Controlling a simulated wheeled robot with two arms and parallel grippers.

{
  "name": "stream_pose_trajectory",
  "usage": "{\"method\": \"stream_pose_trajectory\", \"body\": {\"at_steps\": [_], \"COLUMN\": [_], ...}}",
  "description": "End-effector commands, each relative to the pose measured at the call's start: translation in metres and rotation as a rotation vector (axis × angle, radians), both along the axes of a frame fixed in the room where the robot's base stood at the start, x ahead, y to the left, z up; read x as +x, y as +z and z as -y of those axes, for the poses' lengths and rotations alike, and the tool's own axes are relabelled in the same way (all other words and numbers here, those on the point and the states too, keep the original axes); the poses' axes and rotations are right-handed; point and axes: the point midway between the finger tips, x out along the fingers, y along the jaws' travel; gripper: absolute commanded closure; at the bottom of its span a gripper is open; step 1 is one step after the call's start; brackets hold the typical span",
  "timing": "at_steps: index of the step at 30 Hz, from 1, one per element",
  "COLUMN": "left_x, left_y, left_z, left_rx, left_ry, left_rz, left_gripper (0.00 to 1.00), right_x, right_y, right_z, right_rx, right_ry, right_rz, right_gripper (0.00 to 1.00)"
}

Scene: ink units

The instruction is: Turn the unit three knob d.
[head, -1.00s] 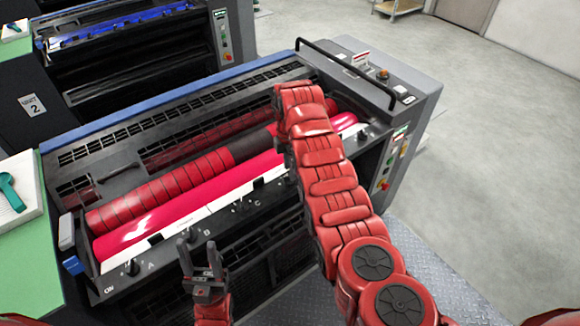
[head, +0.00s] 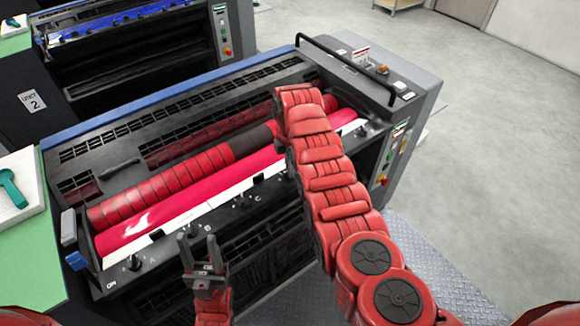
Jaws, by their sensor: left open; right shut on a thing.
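The nearest ink unit, with a red roller (head: 185,186) and a pink roller (head: 190,208), fills the middle of the head view. Its front ledge carries small black knobs: knob A (head: 133,263) at the left and knob C (head: 240,201) further right. The letter B shows just behind my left gripper. Knob D is not visible; my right arm covers that stretch of the ledge. My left gripper (head: 198,246) is open and empty in front of the ledge near B. My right gripper is hidden behind its own red arm, which reaches over the unit's right part.
A black rail (head: 345,72) and a grey control box (head: 400,95) stand at the unit's right end. Unit 2 (head: 36,105) is behind at the left. A green-topped table with a white tray (head: 33,190) holding a teal tool (head: 12,188) is at the left. Open floor lies right.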

Motion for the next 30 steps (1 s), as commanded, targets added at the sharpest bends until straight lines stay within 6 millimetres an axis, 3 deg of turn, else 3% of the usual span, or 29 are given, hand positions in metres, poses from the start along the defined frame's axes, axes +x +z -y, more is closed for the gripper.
{"method": "stream_pose_trajectory", "body": {"at_steps": [7,13,24,30], "left_x": [0.000,0.000,0.000,0.000], "left_y": [-0.007,-0.024,-0.069,-0.082], "left_z": [0.000,0.000,0.000,0.000], "left_rx": [0.000,0.000,0.000,0.000], "left_ry": [0.000,0.000,0.000,0.000], "left_rz": [0.000,0.000,0.000,0.000], "left_gripper": [0.50,0.50,0.50,0.50], "right_x": [-0.001,0.000,-0.002,-0.002], "right_y": [-0.003,-0.005,-0.007,-0.004], "right_z": [0.001,0.000,0.001,0.001], "right_rx": [-0.001,0.000,-0.001,-0.002], "right_ry": [-0.029,-0.124,-0.449,-0.641], "right_rz": [-0.002,0.003,0.000,0.000], "right_gripper": [1.00,1.00,1.00,1.00]}}
